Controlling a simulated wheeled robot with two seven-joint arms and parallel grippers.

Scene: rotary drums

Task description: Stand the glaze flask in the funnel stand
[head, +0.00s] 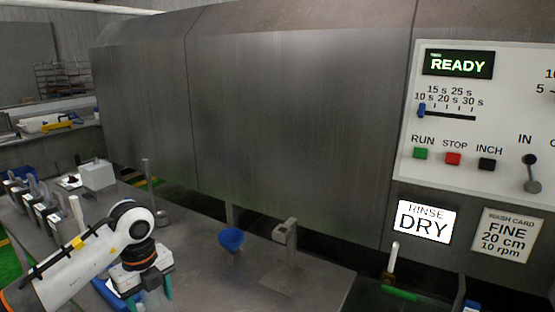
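My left gripper (150,294) is low at the left, over the near part of the steel table, pointing down. Its teal fingertips are apart, and a pale, bluish thing shows between them. I cannot tell whether this is the glaze flask or whether the fingers touch it. A blue funnel-shaped cup (231,239) stands on the table to the right of the gripper, apart from it. A grey metal stand (286,232) with an upright post and a short head is just right of the blue cup. I cannot tell which is the funnel stand. My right gripper is out of view.
A thin upright rod on a round base (162,217) stands behind my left arm. A white box (97,174) and several metal containers (45,212) are at the left. A large steel drum housing (290,110) closes off the back. The table (225,285) is clear before the blue cup.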

